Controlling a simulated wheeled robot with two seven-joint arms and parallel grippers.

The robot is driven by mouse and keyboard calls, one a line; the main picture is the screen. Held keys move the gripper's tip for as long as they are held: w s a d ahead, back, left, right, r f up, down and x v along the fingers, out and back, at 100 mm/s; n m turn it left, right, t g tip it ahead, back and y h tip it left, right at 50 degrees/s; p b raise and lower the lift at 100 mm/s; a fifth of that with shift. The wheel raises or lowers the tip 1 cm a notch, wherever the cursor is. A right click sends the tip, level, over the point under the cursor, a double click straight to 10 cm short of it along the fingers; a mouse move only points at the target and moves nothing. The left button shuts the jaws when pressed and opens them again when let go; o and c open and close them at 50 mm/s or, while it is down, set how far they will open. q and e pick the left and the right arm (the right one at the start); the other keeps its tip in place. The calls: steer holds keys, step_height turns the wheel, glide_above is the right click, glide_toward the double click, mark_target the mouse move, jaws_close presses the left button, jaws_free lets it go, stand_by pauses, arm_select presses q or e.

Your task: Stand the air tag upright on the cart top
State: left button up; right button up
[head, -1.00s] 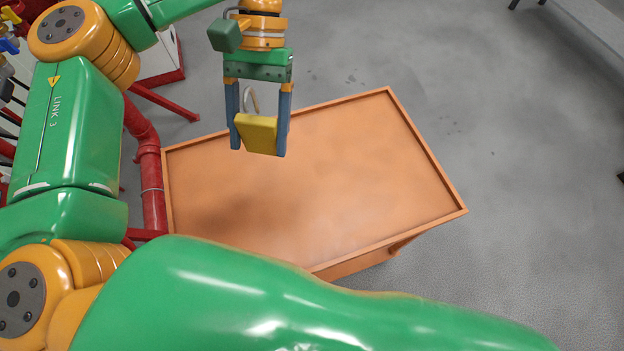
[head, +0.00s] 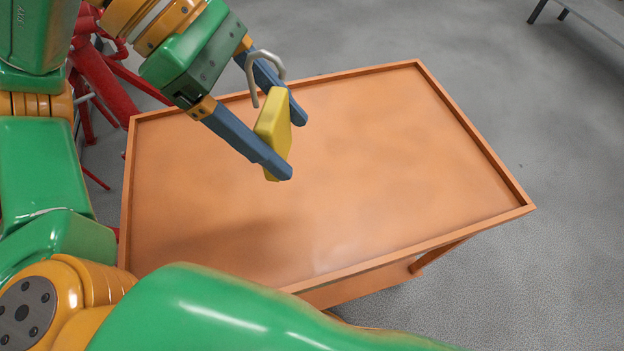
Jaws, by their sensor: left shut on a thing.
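The air tag (head: 273,126) is a thick yellow block with a grey wire hook at its top. My left gripper (head: 283,145) is shut on it, with one blue finger on each side. The tag looks slightly tilted and appears to be held above the cart top. The cart top (head: 390,165) is an orange tray-like surface with a low raised rim, and it is bare. The tag's lower end shows over the left-middle part of the cart top. My right gripper is not in view.
Red pipes (head: 100,85) stand on the floor behind the cart's left end. A grey bench (head: 590,22) is at the top right. The cart's rim (head: 480,150) runs around its top. The right and front of the cart top are clear.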

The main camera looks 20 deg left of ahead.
arm_select(q)
steer(key=f+n+t+b, duration=0.1)
steer(key=s+f+n+t+b, duration=0.1)
steer(key=n, duration=0.1)
steer(key=f+n+t+y+b, duration=0.1)
steer(key=n+b, duration=0.1)
steer(key=shift+s+f, duration=0.25)
steer(key=shift+s, duration=0.1)
steer(key=shift+w+f+n, duration=0.1)
steer(key=shift+w+n, duration=0.15)
steer(key=shift+n, duration=0.05)
steer(key=w+f, duration=0.4)
steer(key=w, duration=0.5)
glide_above(314, 160)
steer(key=f, duration=0.5)
steer(key=shift+s, duration=0.35)
steer(key=f, duration=0.3)
steer(key=shift+w+f, duration=0.1)
steer(key=shift+w, duration=0.2)
steer(key=shift+f, duration=0.2)
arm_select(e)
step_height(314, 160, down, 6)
arm_select(q)
steer(key=shift+f, duration=0.1)
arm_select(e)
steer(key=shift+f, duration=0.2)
